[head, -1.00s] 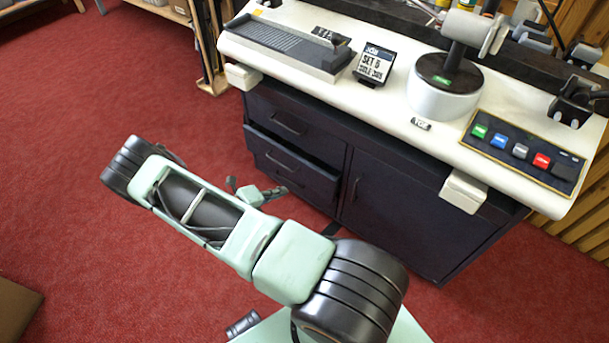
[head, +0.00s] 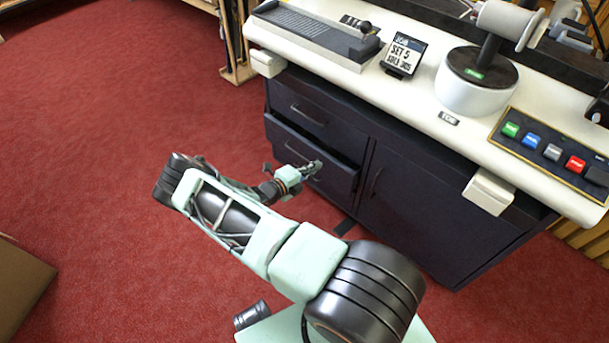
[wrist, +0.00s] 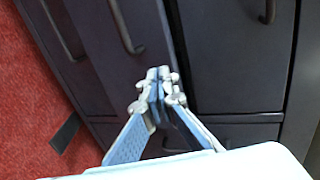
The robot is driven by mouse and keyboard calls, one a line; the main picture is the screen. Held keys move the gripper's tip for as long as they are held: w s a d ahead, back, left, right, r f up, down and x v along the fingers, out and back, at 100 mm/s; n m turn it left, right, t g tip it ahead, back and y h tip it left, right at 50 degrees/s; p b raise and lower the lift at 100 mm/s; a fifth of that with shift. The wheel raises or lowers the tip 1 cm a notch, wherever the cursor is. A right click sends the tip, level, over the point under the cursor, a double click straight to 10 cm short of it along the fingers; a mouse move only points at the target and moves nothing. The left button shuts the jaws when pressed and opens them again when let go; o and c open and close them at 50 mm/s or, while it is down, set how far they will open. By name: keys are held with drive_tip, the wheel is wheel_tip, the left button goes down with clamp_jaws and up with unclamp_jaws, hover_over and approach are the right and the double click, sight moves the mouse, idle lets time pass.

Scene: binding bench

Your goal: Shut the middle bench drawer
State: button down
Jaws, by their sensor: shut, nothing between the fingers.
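The middle bench drawer (head: 297,150) stands part way out of the dark cabinet, with a dark gap along its top edge in the head view. Its front and bar handle also show in the wrist view (wrist: 125,55). My gripper (head: 317,165) is at the drawer's front, towards its right end and to the right of the handle. In the wrist view the fingertips (wrist: 160,84) are together, with nothing held, over the drawer front near its top edge. I cannot tell whether they touch it. My forearm hides the area below.
The top drawer (head: 290,103) looks flush above. A cabinet door (head: 420,205) with a handle is to the right. The white benchtop (head: 420,110) overhangs, with a white block (head: 488,192) at its front edge. Red carpet (head: 130,130) is clear to the left.

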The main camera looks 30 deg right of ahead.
sight(327, 155)
drive_tip(key=shift+w+d, duration=0.25)
drive_tip(key=shift+d, duration=0.3)
drive_tip(key=shift+w+d, duration=0.2)
drive_tip(key=shift+d, duration=0.35)
drive_tip(key=d, duration=0.1)
drive_tip(key=w+d+b, duration=0.1)
drive_tip(key=d, duration=0.1)
drive_tip(key=d+b, duration=0.1)
drive_tip(key=shift+w+d, duration=0.3)
drive_tip(key=shift+d, duration=0.05)
drive_tip(key=shift+r, duration=0.1)
drive_tip(key=f+p+v, duration=0.1)
drive_tip(key=p+v, duration=0.2)
drive_tip(key=v, duration=1.1)
